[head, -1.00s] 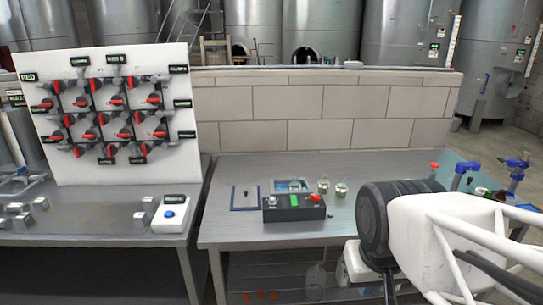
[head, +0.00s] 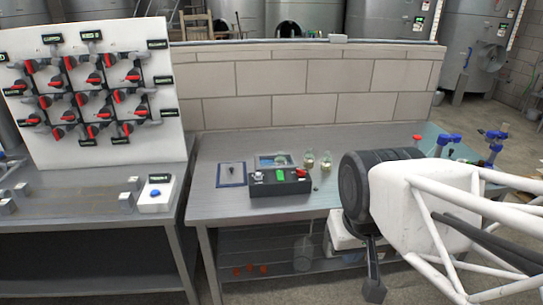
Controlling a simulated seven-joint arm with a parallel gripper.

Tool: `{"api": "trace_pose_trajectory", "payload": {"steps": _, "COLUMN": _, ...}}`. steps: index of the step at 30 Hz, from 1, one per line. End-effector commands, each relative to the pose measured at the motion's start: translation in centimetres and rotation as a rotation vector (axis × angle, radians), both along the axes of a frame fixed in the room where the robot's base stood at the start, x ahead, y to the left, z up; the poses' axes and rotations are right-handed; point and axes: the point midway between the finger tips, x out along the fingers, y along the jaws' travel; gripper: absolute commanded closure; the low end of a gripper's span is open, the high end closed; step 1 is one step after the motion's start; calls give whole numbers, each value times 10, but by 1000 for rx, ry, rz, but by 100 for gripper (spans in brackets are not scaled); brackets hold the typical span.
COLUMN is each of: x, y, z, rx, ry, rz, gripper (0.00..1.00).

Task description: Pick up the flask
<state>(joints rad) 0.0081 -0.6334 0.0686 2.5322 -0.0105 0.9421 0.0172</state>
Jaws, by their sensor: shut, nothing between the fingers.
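Two small clear glass vessels with pale contents stand upright, close together, on the steel bench: a left flask (head: 310,158) and a right flask (head: 326,161). I cannot tell which one the task names. A larger clear vessel (head: 303,252) stands on the lower shelf; its shape is hard to make out. My gripper (head: 374,291) hangs below the black and white end of my arm, in front of the bench and to the right of the small flasks. It is shut and empty, apart from all of them.
A black control box (head: 280,182) with green and red buttons sits just in front of the flasks. A blue-edged plate (head: 231,174) lies to its left. Blue-topped valves (head: 446,142) stand at the right. A valve board (head: 95,95) rises at left.

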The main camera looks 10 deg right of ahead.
Motion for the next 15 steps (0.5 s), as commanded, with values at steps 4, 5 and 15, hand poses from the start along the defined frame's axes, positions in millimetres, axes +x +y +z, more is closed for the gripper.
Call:
{"api": "trace_pose_trajectory", "payload": {"steps": 4, "x": 0, "y": 0, "z": 0, "rx": 0, "ry": 0, "rz": 0, "gripper": 100}}
{"api": "trace_pose_trajectory", "payload": {"steps": 5, "x": 0, "y": 0, "z": 0, "rx": 0, "ry": 0, "rz": 0, "gripper": 100}}
{"api": "trace_pose_trajectory", "payload": {"steps": 15, "x": 0, "y": 0, "z": 0, "rx": 0, "ry": 0, "rz": 0, "gripper": 63}}
